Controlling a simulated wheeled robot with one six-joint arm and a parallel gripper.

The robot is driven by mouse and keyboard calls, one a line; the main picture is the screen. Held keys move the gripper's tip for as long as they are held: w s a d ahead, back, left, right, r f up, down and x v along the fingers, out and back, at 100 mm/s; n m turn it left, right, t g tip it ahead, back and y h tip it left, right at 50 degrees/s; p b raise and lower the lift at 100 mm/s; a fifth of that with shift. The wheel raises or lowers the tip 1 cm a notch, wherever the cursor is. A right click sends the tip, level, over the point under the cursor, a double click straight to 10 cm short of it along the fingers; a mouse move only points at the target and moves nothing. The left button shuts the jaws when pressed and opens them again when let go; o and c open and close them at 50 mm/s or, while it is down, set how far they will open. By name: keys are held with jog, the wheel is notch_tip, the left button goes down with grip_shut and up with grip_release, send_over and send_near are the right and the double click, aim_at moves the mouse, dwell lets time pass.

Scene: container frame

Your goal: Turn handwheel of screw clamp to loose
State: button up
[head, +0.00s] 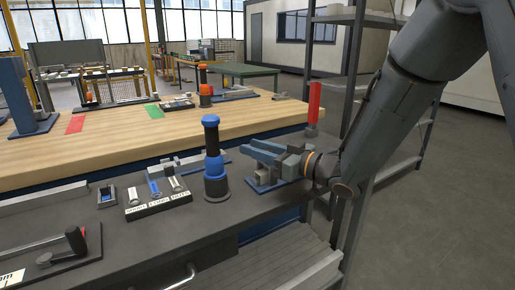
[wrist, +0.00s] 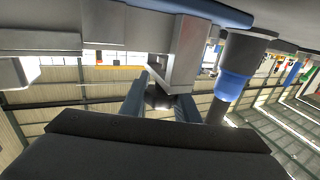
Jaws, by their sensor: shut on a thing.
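The screw clamp (head: 262,152) stands on a blue base plate at the front right of the dark bench, with a blue upper bar and grey blocks. In the wrist view its grey body (wrist: 190,45) fills the top, tilted and close. My gripper (head: 299,164) is at the clamp's right end in the head view. In the wrist view my gripper (wrist: 160,92) has its two blue-grey fingers on either side of the dark, round handwheel (wrist: 158,100), shut on it. The fingers partly cover the handwheel, and the head view hides it behind my gripper.
A blue and black post (head: 213,165) stands just left of the clamp. A labelled tray (head: 158,204) and a dark lever fixture (head: 60,255) lie further left. A red cylinder (head: 314,103) stands behind my gripper, near the grey shelf rack (head: 352,60). Floor at right is clear.

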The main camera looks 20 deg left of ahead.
jog(key=shift+g, duration=0.3)
jog(key=o, duration=1)
jog(key=shift+o, duration=0.2)
jog(key=v, duration=0.7)
jog(key=shift+s+d, duration=0.15)
jog(key=shift+d, duration=0.25)
